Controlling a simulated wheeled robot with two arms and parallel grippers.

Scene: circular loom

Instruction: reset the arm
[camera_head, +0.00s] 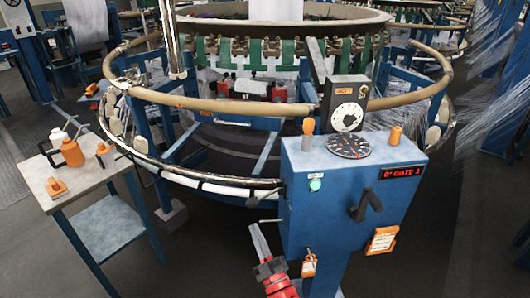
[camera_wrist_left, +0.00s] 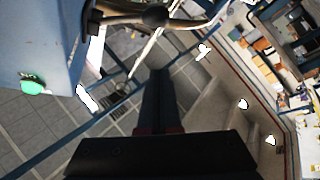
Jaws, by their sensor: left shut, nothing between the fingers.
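My left gripper (camera_head: 258,230) is red with grey fingers and comes in from the bottom middle of the head view. Its fingers are shut, point up and hold nothing. It is just left of the blue control box (camera_head: 345,205), in front of the loom's silver lower ring (camera_head: 215,182). I cannot tell whether it touches the box. In the left wrist view my gripper's dark fingers (camera_wrist_left: 158,95) are together, with the blue box (camera_wrist_left: 35,50) and its green button (camera_wrist_left: 33,86) at the left. My right gripper is not in view.
The box carries a dial (camera_head: 348,145), a black lever (camera_head: 366,205), a red display (camera_head: 402,172) and orange tags. A side table (camera_head: 85,183) with orange and white items stands at the left. The tan loom ring (camera_head: 240,107) spans the back. Grey floor (camera_head: 190,260) is clear between table and box.

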